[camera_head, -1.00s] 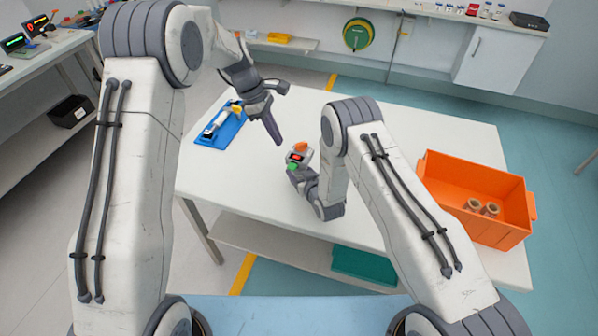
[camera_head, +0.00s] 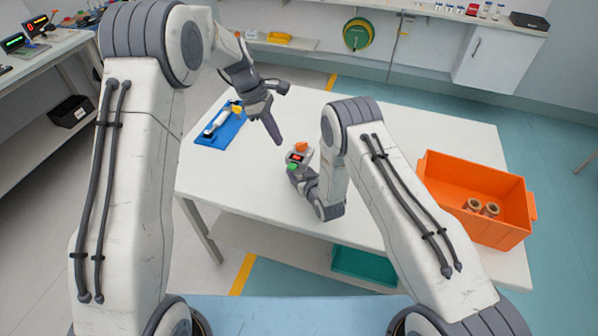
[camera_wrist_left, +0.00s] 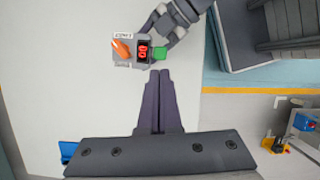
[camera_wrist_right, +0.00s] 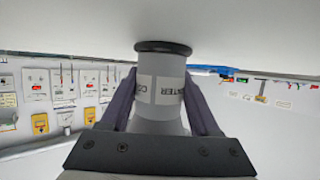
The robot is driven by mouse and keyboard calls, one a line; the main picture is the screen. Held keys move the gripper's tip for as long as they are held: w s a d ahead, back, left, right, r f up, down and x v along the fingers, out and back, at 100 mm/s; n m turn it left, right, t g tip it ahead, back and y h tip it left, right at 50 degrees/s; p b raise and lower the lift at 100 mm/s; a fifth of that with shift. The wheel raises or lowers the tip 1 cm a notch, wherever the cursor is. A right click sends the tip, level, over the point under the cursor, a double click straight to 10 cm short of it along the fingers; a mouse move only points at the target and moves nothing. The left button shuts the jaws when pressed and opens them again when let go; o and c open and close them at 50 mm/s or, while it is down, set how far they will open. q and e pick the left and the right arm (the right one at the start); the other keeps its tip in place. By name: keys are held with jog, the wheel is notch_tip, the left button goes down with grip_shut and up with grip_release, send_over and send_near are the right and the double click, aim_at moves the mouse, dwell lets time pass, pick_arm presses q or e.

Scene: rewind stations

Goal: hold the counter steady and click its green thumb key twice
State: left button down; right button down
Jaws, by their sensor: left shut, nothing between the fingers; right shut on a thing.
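The counter (camera_head: 296,158) stands on the white table, a small grey device with a red lit display, an orange part and a green thumb key (camera_head: 292,167). In the left wrist view the counter (camera_wrist_left: 126,46) shows its display and the green key (camera_wrist_left: 160,54) at its right side. My right gripper (camera_wrist_right: 165,108) is shut around the counter's grey body (camera_wrist_right: 160,90). My left gripper (camera_head: 279,142) is shut and empty, above the table beside the counter. In the left wrist view its closed fingertips (camera_wrist_left: 158,73) point at the green key, just short of it.
A blue tray (camera_head: 232,132) with a white and yellow item lies at the table's left. An orange crate (camera_head: 445,180) holding brown rolls stands at the right. The white table (camera_head: 400,120) is clear behind the counter. A teal bin (camera_head: 365,264) sits on the shelf below.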

pick_arm(q)
jog(key=shift+a, duration=0.1)
jog(key=w+a+f+m+t+y, duration=0.2)
jog(key=a+m+t+y, duration=0.15)
jog(key=a+m, duration=0.3)
notch_tip(320, 180, up, 3)
jog(key=m+t+h, duration=0.4)
jog(key=m+h, duration=0.2)
jog(key=m, duration=2.1)
send_over(296, 161)
jog(key=s+a, duration=0.2)
jog(key=s, duration=0.1)
jog(key=shift+n, duration=0.35)
jog(key=shift+w+f, duration=0.15)
jog(key=shift+f, duration=2)
jog(key=shift+w+f, duration=0.1)
jog(key=shift+f, duration=2.05)
jog(key=shift+f, duration=0.1)
